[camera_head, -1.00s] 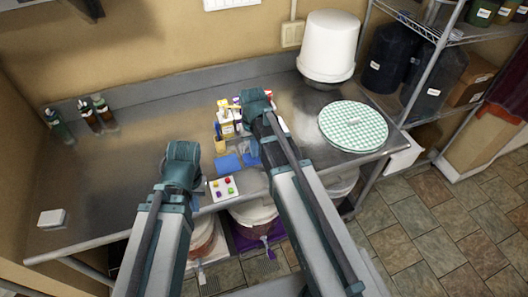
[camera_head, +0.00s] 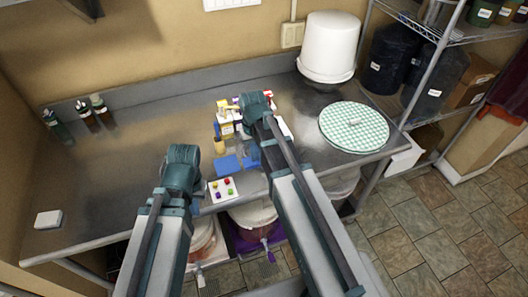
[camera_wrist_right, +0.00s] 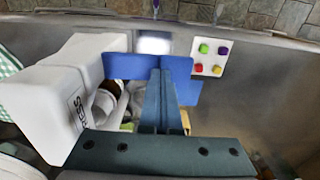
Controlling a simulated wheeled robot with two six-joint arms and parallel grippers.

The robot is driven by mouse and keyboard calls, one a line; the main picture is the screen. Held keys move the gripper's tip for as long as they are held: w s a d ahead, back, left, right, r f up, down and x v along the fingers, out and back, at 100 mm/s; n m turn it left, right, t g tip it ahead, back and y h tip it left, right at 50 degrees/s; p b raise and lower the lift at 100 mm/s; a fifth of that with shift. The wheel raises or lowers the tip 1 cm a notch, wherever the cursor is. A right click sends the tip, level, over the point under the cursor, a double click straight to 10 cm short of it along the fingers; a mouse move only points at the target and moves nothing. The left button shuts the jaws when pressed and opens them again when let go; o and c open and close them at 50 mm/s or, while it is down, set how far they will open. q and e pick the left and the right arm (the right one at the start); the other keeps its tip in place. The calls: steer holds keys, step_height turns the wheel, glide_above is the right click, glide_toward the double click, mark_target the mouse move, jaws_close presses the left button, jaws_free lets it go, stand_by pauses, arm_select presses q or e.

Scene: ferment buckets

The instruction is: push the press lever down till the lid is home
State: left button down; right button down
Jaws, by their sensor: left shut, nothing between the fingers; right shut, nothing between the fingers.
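A white block lettered "PRESS" (camera_wrist_right: 88,95) stands at the left in the right wrist view. Blue flat pieces (camera_wrist_right: 118,67) lie beside it, and blue also shows on the counter in the head view (camera_head: 228,164); I cannot tell which part is the lever. My right gripper (camera_wrist_right: 158,80) is shut, pointing down in front of the blue pieces; contact is unclear. Its arm hides most of the press in the head view. My left gripper (camera_head: 196,204) is shut and empty near the counter's front edge, its fingers mostly hidden. The lid under the press is not clearly visible.
A button panel (camera_head: 223,189) with several coloured buttons sits at the front edge. A green-checked round cover (camera_head: 354,127) lies at the right, with a white bucket (camera_head: 330,45) behind. Bottles (camera_head: 100,108) stand at the back left. The counter's left part (camera_head: 120,165) is mostly clear.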

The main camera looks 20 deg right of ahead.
steer(key=shift+f, duration=0.15)
steer(key=shift+f+b, duration=0.7)
steer(key=shift+b, duration=0.1)
steer(key=shift+r, duration=0.2)
steer(key=shift+r+p, duration=3.4)
steer(key=shift+p, duration=0.2)
steer(key=shift+r, duration=0.1)
step_height(320, 180, up, 7)
steer(key=p, duration=0.7)
steer(key=shift+f, duration=0.2)
